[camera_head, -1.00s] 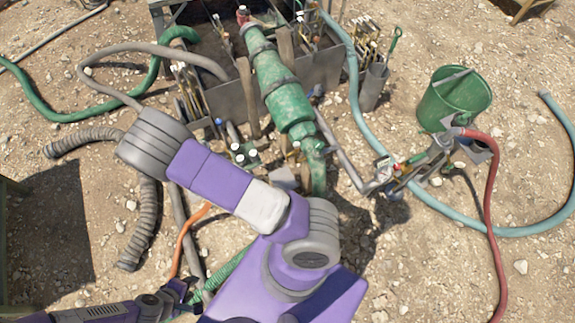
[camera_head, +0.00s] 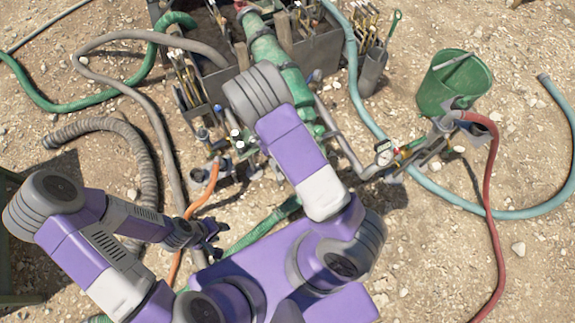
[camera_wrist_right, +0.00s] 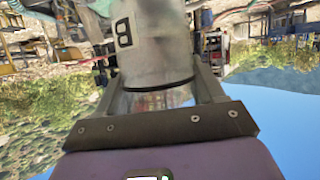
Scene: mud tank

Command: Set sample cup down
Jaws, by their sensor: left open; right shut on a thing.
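The sample cup (camera_wrist_right: 150,48) is pale grey, marked with a dark letter B, and fills the middle of the right wrist view. It has a dark ring near the end closest to my wrist. My right gripper (camera_wrist_right: 157,85) is shut on it, one finger on each side. In the head view my right arm hides this gripper and the cup. The cup's far end is cut off, so I cannot tell whether it touches anything. My left gripper (camera_head: 208,234) is open and empty, low over the ground left of centre.
A grey mud tank (camera_head: 318,52) with a green pipe (camera_head: 280,62) stands at the back. A green bucket (camera_head: 445,92) stands at right. A red hose (camera_head: 490,190), a blue hose (camera_head: 470,207) and a ribbed grey hose (camera_head: 150,185) cross the gravel. The lower right is mostly clear.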

